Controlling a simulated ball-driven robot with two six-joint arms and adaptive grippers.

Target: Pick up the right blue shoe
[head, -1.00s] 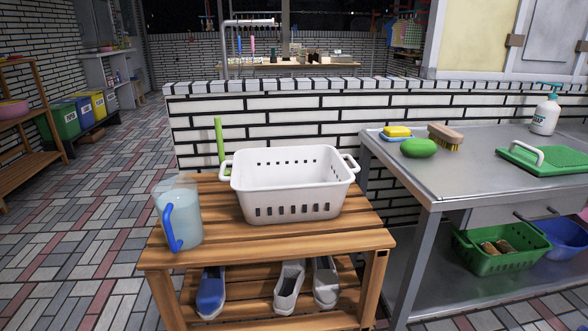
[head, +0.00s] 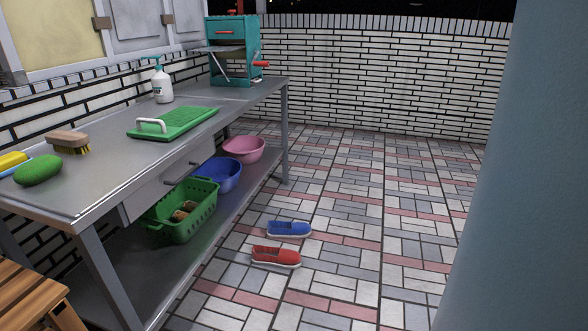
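A blue shoe (head: 289,229) with a pale sole lies on the tiled floor, just right of the metal table's lower shelf. A red shoe (head: 276,257) lies on the floor right in front of it, nearer to me. Both shoes look upright, with their openings facing up. Neither of my grippers shows in the head view.
A metal table (head: 92,186) stands on the left, holding a soap bottle (head: 162,84), a green board (head: 178,121) and a teal machine (head: 233,50). Its lower shelf holds a green basket (head: 183,212) and basins. A blue-grey surface (head: 520,200) blocks the right edge. Open floor lies between.

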